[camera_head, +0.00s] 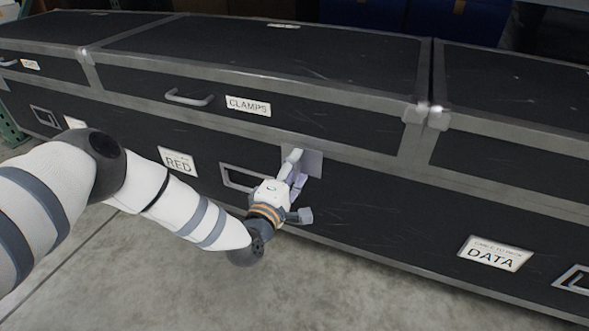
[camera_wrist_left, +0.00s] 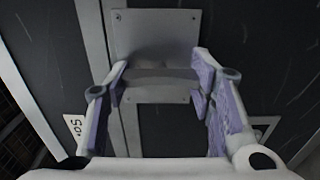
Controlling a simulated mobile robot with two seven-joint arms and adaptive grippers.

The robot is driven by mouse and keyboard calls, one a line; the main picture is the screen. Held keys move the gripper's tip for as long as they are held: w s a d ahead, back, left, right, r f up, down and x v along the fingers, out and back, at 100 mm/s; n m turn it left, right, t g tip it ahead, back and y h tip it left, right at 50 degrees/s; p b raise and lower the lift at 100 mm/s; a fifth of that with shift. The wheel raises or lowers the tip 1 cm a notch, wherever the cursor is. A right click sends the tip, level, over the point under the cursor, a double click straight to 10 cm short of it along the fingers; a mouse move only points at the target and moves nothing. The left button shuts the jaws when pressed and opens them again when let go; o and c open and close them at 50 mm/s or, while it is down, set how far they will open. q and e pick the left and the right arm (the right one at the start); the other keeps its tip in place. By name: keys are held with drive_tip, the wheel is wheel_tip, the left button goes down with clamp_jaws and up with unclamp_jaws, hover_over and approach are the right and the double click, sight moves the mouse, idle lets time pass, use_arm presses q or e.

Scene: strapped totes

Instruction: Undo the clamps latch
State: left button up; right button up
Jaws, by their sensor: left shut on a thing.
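The clamps case (camera_head: 330,115) is a black trunk with grey metal edges and a white CLAMPS label (camera_head: 248,106) on its lid front. Its latch plate (camera_head: 314,162) is a grey metal square below the lid seam; it also shows in the wrist view (camera_wrist_left: 155,30). My left gripper (camera_head: 297,169) is at this plate. In the wrist view its purple-padded fingers (camera_wrist_left: 160,84) stand on both sides of the latch's grey crossbar (camera_wrist_left: 160,76) and are shut on it. The gripper hides part of the latch in the head view. My right gripper is in neither view.
A lid handle (camera_head: 189,97) is left of the CLAMPS label. A recessed handle (camera_head: 240,178) and a RED label (camera_head: 178,161) are on the lower front. A neighbouring case (camera_head: 520,100) with a DATA label (camera_head: 495,254) below stands at right. The concrete floor (camera_head: 200,280) in front is clear.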

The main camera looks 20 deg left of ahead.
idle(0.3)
use_arm(q)
drive_tip(key=o, duration=1.2)
drive_tip(key=shift+s, duration=0.15)
drive_tip(key=s, duration=1.1)
drive_tip(key=shift+s+a, duration=0.15)
drive_tip(key=shift+s, duration=0.25)
